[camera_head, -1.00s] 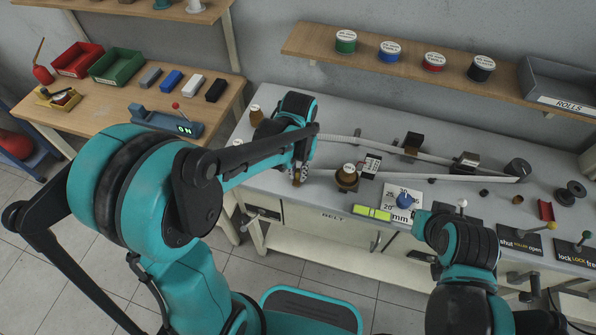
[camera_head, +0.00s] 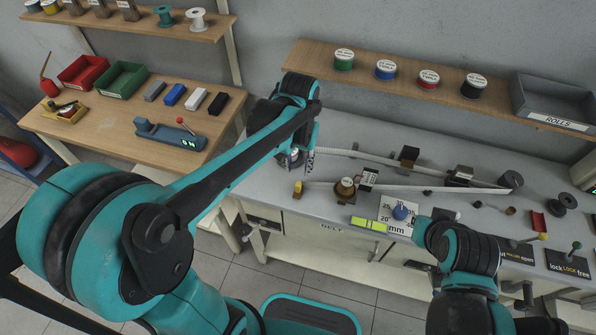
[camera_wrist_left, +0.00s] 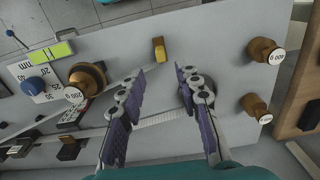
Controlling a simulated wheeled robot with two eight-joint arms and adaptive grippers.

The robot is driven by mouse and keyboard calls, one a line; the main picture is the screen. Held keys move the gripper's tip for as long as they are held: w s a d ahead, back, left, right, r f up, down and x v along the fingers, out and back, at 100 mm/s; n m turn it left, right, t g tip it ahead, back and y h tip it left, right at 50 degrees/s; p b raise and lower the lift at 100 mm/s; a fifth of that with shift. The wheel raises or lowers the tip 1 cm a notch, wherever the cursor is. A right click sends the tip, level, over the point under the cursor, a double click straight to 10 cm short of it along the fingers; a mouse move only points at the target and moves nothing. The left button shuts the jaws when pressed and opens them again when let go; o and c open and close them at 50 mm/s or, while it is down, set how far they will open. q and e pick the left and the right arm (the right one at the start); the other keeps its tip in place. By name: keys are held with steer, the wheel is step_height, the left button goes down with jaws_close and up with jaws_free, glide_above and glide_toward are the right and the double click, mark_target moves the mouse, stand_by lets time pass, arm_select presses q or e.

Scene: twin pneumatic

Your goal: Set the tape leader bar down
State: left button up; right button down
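The tape leader bar, a small yellow block (camera_head: 298,188), stands on the bench near its front edge. A pale tape strand (camera_head: 325,185) runs toward it from the right. My left gripper (camera_head: 296,163) is above the bench, behind the bar and apart from it. In the left wrist view my left gripper (camera_wrist_left: 161,75) has its purple-padded fingers spread with nothing between them. There the bar (camera_wrist_left: 159,52) lies beyond the fingertips. My right arm shows at the lower right, but its fingers do not show.
A brass guide (camera_head: 345,187), a blue knob (camera_head: 401,212) and a yellow-green level (camera_head: 369,224) are right of the bar. Brass weights (camera_wrist_left: 258,106) show in the left wrist view. A wooden shelf (camera_head: 310,58) with spools hangs behind the bench (camera_head: 250,190).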

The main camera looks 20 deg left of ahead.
arm_select(q)
steer(key=s+a+r+t, duration=0.2)
steer(key=s+t, duration=0.1)
steer(key=s, duration=0.2)
steer(key=s+a+r+t, duration=0.2)
steer(key=s+t, duration=0.2)
steer(key=s, duration=0.1)
steer(key=shift+s+a, duration=0.15)
steer(key=shift+a, duration=0.25)
